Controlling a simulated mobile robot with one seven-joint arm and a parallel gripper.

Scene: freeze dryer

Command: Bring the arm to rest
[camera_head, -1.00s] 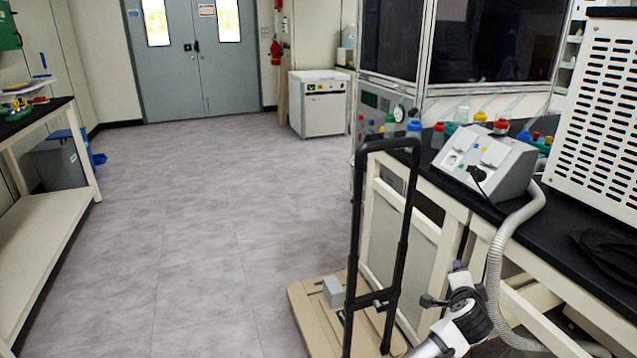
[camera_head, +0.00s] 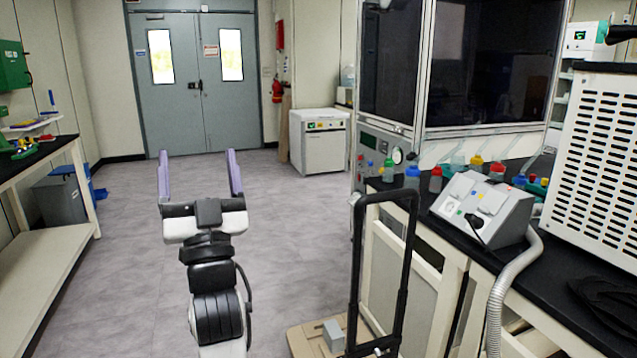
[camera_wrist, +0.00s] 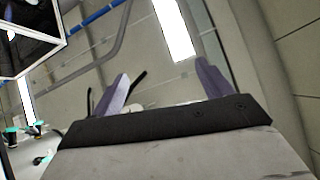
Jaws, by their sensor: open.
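My gripper (camera_head: 200,174) stands raised in front of me in the head view, left of the centre, with the open floor behind it. Its two purple fingers point up and are wide apart, with nothing between them. In the wrist view my gripper (camera_wrist: 162,82) also shows its two fingers spread and empty, against the ceiling and a bright lamp (camera_wrist: 172,30).
A trolley with a black handle (camera_head: 412,200) stands to the right of my arm, beside the bench (camera_head: 440,246). A grey-white device (camera_head: 485,210) and several bottles are on that bench. A shelf table (camera_head: 35,262) is at the left. The floor (camera_head: 285,235) between is clear.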

